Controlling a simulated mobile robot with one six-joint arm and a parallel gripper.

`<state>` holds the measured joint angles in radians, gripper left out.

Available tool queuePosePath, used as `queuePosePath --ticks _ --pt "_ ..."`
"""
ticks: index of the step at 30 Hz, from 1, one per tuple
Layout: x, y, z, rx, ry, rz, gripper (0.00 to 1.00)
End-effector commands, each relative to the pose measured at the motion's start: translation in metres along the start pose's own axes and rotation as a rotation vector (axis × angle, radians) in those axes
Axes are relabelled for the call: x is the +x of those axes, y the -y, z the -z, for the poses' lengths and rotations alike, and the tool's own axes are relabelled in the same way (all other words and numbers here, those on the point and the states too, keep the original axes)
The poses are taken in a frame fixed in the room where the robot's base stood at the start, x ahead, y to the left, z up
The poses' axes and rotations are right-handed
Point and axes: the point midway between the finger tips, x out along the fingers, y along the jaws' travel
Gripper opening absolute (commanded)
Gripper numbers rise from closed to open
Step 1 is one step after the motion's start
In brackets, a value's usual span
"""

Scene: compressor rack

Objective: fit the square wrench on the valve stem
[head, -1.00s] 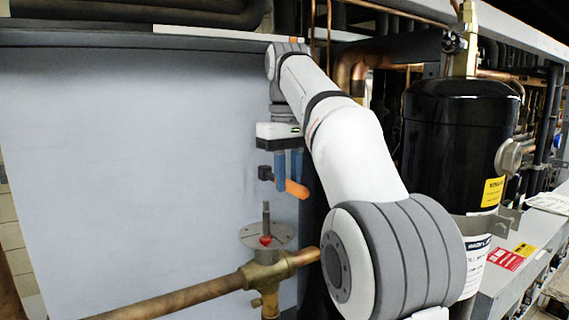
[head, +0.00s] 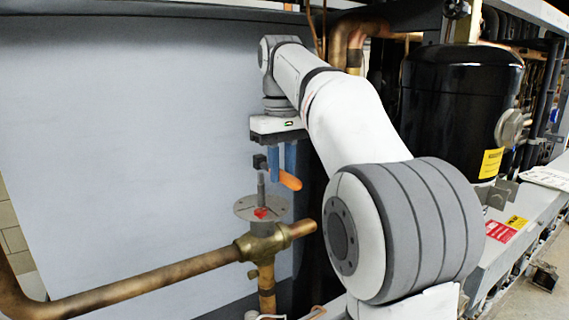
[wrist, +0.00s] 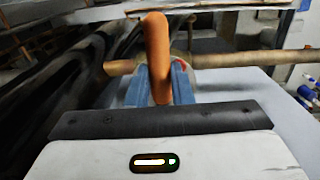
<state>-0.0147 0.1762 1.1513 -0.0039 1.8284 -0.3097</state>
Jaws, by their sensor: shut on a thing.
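My gripper (head: 283,160) has blue fingers pointing down and is shut on the square wrench. The wrench's orange handle (head: 290,180) sticks out to the right of the fingers, and its dark square head (head: 260,162) to the left. The grey valve stem (head: 261,188) stands upright from a round plate on the brass valve (head: 263,243). The head appears right above the stem tip; I cannot tell whether they touch. In the wrist view the orange handle (wrist: 157,60) rises between the blue fingers (wrist: 182,84) and hides the wrench head and stem.
A copper pipe (head: 140,285) runs left from the valve, and a short stub points right. A large grey panel (head: 130,130) stands behind. A black compressor tank (head: 455,110) stands to the right. There is open room left of the stem, in front of the panel.

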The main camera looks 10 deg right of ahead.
Motion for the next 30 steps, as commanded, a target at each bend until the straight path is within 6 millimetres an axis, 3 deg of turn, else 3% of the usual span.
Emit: queuePosePath --ticks 30 --pt "0.0068 -0.0019 -0.0017 0.003 -0.001 0.000 0.00"
